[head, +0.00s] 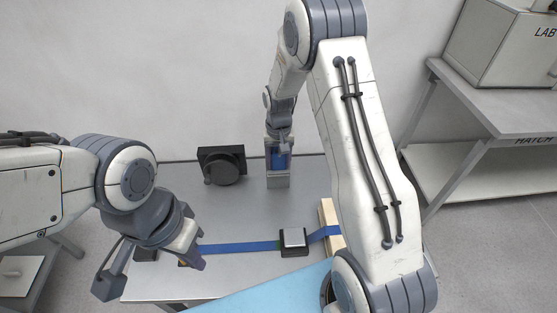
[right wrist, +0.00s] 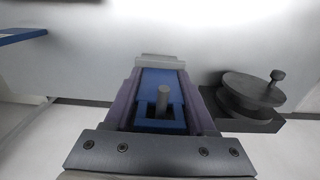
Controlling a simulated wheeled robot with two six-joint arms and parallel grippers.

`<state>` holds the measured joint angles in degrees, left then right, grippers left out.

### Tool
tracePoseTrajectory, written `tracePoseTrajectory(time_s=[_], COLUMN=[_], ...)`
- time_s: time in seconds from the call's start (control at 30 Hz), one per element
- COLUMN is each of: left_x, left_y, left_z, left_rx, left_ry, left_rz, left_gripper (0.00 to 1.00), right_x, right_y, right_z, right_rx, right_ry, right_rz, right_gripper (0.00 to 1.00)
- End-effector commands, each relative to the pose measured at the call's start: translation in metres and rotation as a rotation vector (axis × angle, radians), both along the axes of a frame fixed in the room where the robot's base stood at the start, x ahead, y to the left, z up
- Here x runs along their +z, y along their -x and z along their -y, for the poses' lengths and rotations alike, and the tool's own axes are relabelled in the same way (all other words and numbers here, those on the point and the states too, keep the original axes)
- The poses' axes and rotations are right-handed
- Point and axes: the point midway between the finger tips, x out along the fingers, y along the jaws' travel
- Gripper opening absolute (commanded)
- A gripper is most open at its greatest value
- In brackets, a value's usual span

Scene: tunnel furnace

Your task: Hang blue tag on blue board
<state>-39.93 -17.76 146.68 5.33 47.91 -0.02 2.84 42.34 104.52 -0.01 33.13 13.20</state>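The blue tag (right wrist: 158,126) is a small frame with a dark opening; the peg shows in front of or through that opening. My right gripper (right wrist: 162,112) has one finger on each side of the tag, seemingly touching its edges. Whether the tag rests on the peg cannot be told. My left gripper (head: 150,278) is open and empty at the table's front left.
A black device with a round disc (head: 222,165) stands left of the board; it also shows in the right wrist view (right wrist: 250,98). A blue strap (head: 245,247) crosses the table to a dark block with a silver top (head: 293,238). A shelf (head: 490,125) stands at right.

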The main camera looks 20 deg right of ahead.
Motion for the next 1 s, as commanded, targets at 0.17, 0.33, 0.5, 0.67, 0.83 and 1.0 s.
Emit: tracePoseTrajectory(time_s=[0.17, 0.33, 0.5, 0.67, 0.83, 1.0], left_x=[0.000, 0.000, -0.005, -0.013, -0.019, -0.020], left_y=[0.000, 0.000, 0.000, 0.000, 0.000, 0.000], left_z=[0.000, 0.000, 0.000, 0.000, 0.000, 0.000], left_rx=[0.000, 0.000, 0.000, 0.000, 0.000, 0.000], left_ry=[0.000, 0.000, 0.000, 0.000, 0.000, 0.000], left_rz=[0.000, 0.000, 0.000, 0.000, 0.000, 0.000], left_gripper=[0.00, 0.00, 0.00, 0.00, 0.00, 0.00], right_x=[0.000, 0.000, 0.003, 0.030, 0.067, 0.093], right_y=[0.000, 0.000, -0.001, -0.001, 0.002, 0.002], right_z=[0.000, 0.000, 0.000, 0.001, 0.002, 0.002], right_rx=[0.000, 0.000, 0.000, 0.000, 0.000, 0.000], right_ry=[0.000, 0.000, 0.000, 0.000, 0.000, 0.000], right_rz=[0.000, 0.000, 0.003, 0.007, 0.005, 0.003], right_gripper=[0.86, 0.86, 0.86, 0.86, 0.86, 0.86])
